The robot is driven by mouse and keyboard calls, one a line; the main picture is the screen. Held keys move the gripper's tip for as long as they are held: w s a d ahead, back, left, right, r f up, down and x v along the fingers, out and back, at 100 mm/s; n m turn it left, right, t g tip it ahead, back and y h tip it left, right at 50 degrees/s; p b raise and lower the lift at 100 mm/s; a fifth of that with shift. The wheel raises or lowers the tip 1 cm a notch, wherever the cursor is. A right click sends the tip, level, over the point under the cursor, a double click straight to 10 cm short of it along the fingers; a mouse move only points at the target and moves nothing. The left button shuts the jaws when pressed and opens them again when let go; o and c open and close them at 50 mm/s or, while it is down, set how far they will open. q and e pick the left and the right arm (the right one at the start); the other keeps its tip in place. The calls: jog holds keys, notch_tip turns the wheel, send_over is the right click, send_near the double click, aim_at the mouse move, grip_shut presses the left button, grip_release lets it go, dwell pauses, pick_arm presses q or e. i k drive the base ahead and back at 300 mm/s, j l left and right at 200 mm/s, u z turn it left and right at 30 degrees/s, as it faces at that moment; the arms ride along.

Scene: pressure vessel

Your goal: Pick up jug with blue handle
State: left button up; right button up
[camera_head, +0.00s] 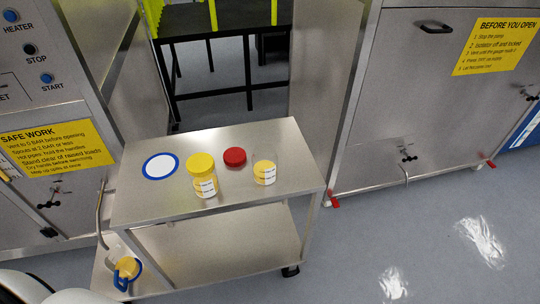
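The jug with the blue handle (126,267) is at the lower left. Its yellow top and blue handle show, and the handle faces the front. It stands on a low metal surface (103,278) at the left end of the steel cart. Its lower body is hard to make out. Neither of my grippers is in view. A white rounded part at the bottom left corner is probably mine.
A bent pipe (100,222) rises near the jug. Floor (430,235) at right is open.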

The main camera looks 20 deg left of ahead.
aim_at(119, 261)
jog(key=u, duration=0.4)
jog(key=k+j+u, duration=0.1)
jog(key=u, duration=0.7)
jog(key=j+u, duration=0.1)
jog(key=u, duration=0.35)
jog(key=j+u, duration=0.1)
jog(key=u, duration=0.3)
jog(key=k+j+z, duration=0.15)
jog(key=j+z, duration=0.2)
